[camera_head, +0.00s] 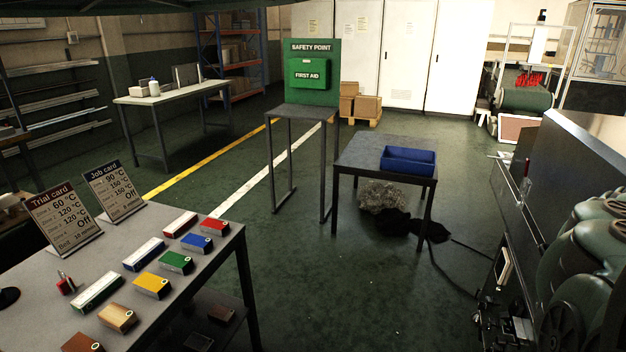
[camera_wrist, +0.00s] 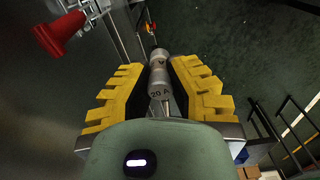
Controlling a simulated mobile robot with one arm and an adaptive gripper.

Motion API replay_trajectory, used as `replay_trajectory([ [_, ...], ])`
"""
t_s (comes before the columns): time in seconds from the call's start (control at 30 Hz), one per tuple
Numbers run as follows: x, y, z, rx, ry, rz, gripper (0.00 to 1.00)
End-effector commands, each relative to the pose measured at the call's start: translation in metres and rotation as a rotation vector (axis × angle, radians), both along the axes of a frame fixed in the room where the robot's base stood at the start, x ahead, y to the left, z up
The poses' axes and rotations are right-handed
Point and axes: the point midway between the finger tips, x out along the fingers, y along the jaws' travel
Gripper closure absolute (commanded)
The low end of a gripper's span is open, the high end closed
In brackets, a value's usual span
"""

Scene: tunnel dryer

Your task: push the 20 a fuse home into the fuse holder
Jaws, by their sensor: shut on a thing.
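The 20 A fuse (camera_wrist: 159,82) is a grey metal cylinder with its "20 A" label showing in the wrist view. My gripper (camera_wrist: 158,68) has its yellow, stepped fingers closed around it. The fuse points away from the wrist, its far end a little beyond the fingertips. I cannot make out the fuse holder for certain in either view. In the head view my green arm fills the right edge, and the gripper and fuse cannot be made out there.
A red knob-like part (camera_wrist: 58,33) stands out at the upper left of the wrist view, beside metal fittings (camera_wrist: 88,12). A grey machine housing (camera_head: 590,150) stands at the right. A table with a blue bin (camera_head: 408,160) stands mid-room; floor (camera_head: 300,270) before it is open.

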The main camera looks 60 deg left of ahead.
Motion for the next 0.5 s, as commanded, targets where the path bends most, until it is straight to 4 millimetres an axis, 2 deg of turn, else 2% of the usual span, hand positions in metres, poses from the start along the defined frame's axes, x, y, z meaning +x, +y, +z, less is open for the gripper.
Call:
replay_trajectory([
  [0.03,-0.006,0.001,-0.038,-0.003,0.007,0.031,1.0],
  [0.37,-0.044,0.002,-0.198,-0.001,0.003,0.208,1.0],
  [0.5,-0.068,-0.003,-0.264,0.0,0.006,0.266,1.0],
])
